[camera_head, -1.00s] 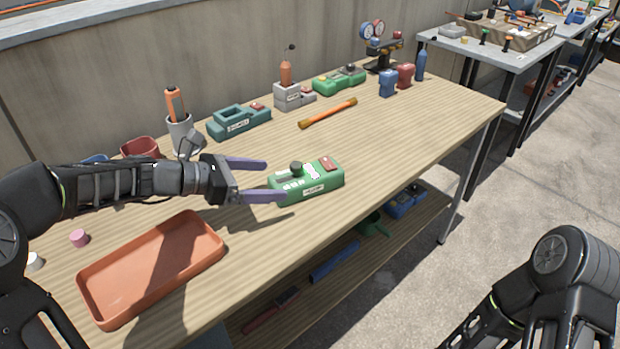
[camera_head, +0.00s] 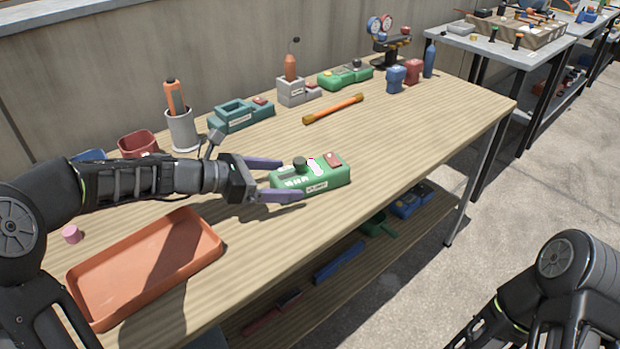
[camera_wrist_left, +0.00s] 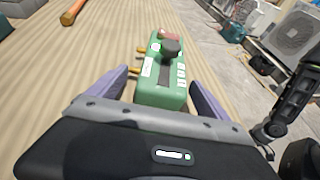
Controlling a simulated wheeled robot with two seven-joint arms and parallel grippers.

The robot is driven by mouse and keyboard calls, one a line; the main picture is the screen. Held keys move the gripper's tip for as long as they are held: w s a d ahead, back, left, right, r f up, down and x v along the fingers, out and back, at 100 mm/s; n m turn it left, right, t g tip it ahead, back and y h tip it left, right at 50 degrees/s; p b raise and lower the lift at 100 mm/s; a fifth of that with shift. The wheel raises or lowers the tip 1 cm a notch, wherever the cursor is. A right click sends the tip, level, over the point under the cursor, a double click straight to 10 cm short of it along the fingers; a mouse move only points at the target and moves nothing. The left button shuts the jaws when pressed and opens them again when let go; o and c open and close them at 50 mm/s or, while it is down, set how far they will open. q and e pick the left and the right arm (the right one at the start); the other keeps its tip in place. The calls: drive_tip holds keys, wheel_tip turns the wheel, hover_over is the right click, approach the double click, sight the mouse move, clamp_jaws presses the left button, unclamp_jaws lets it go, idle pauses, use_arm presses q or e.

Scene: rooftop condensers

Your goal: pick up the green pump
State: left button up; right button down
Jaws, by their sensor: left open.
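The green pump (camera_head: 318,178) lies on the wooden workbench, with a black knob, a red patch and white labels on top. My left gripper (camera_head: 292,180) is open, with its two purple fingers pointing at the pump's near end. Another green device (camera_head: 345,76) stands at the back of the bench. Of my right arm only links show; its gripper is out of view.
An orange tray (camera_head: 150,262) lies at the front left of the bench. Behind the gripper stand a grey cup (camera_head: 182,130) and a teal device (camera_head: 240,117). An orange-handled tool (camera_head: 333,109) lies behind the pump. The bench right of the pump is clear.

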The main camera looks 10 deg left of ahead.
sight(301, 180)
use_arm(q)
drive_tip(key=b+x, duration=0.1)
drive_tip(key=x, duration=0.4)
drive_tip(key=shift+d, duration=0.1)
idle(0.7)
drive_tip(key=shift+r, duration=0.1)
clamp_jaws()
idle(0.8)
